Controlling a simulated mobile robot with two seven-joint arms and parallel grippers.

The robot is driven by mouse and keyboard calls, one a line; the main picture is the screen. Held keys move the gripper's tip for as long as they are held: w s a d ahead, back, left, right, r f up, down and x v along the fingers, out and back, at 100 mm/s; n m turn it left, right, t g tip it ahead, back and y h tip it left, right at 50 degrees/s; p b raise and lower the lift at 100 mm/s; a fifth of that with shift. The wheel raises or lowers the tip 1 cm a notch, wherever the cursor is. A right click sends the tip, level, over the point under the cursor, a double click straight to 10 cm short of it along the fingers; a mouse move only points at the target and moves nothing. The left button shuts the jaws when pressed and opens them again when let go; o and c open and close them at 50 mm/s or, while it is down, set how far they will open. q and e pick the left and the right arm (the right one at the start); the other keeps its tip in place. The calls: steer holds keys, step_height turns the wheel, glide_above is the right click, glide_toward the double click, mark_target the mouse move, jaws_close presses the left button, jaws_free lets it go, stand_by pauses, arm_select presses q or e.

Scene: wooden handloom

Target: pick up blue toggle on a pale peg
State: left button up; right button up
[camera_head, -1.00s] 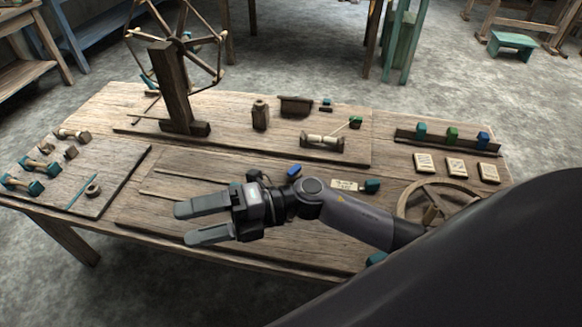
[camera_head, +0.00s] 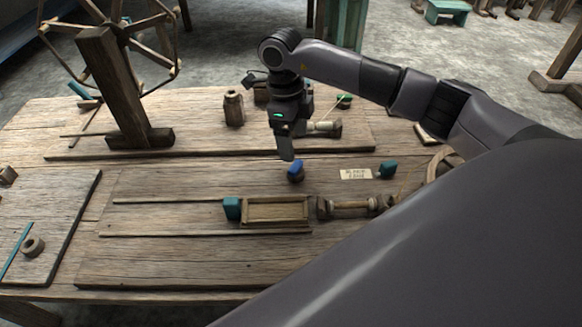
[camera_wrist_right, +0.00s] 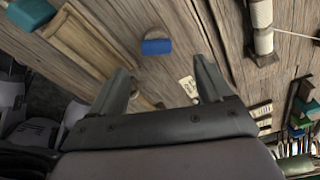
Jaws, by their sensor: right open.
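The blue toggle (camera_head: 296,171) stands on the wooden board in the middle of the head view; its pale peg is mostly hidden. In the right wrist view the blue toggle (camera_wrist_right: 157,47) lies beyond the fingertips, roughly between their lines. My right gripper (camera_head: 287,157) points down just behind and left of the toggle in the head view, its fingers seen edge-on. In the right wrist view my right gripper (camera_wrist_right: 160,78) has its fingers spread, with nothing between them. It looks apart from the toggle. My left gripper is not in view.
A paper label (camera_head: 355,174) and a teal block (camera_head: 387,170) lie right of the toggle. A wooden tray (camera_head: 275,224) with a teal end and a spool (camera_head: 350,207) lie in front. A wheel on a post (camera_head: 115,90) stands at the left.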

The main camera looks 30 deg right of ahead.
mark_target(296, 166)
steer(key=f, duration=0.2)
steer(key=f+b, duration=0.1)
steer(key=f, duration=0.4)
steer(key=shift+s+b, duration=0.3)
steer(key=shift+s, duration=0.1)
steer(key=shift+r, duration=0.1)
steer(key=c, duration=1.2)
